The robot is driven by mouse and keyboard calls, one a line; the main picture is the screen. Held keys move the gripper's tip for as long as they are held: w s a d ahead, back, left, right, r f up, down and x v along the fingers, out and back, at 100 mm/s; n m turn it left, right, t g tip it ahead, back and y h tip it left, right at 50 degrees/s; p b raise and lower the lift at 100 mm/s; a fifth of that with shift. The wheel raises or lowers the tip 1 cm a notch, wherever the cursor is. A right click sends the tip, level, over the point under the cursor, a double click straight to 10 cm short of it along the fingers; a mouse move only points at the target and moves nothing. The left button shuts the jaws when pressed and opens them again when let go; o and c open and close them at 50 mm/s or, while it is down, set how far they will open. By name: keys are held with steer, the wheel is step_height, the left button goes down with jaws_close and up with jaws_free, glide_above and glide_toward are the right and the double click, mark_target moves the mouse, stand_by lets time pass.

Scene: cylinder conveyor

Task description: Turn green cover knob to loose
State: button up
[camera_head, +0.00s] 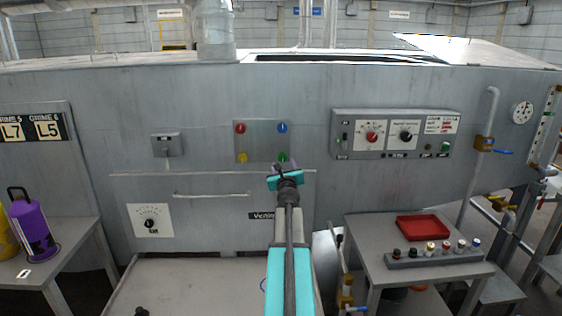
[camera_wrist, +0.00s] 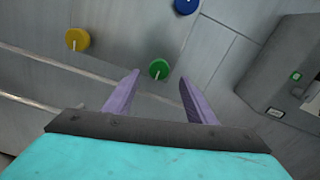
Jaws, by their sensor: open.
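The green cover knob (camera_head: 283,157) is the lower right of several coloured knobs on a square panel (camera_head: 262,142) on the grey machine front. In the wrist view the green knob (camera_wrist: 159,69) shows a pale line on its face and lies beyond the fingertips, roughly between them and slightly left. My gripper (camera_head: 284,168) is just below the knob in the head view. In the wrist view its two purple fingers (camera_wrist: 158,76) are spread apart with nothing between them. I see no contact with the knob.
The yellow knob (camera_head: 243,157) sits left, the blue knob (camera_head: 283,127) above, the red knob (camera_head: 240,128) upper left. A control box (camera_head: 393,133) juts out to the right. A side table (camera_head: 440,273) with a red tray (camera_head: 423,227) stands lower right.

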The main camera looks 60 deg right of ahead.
mark_target(283, 157)
steer(key=shift+x, duration=3.35)
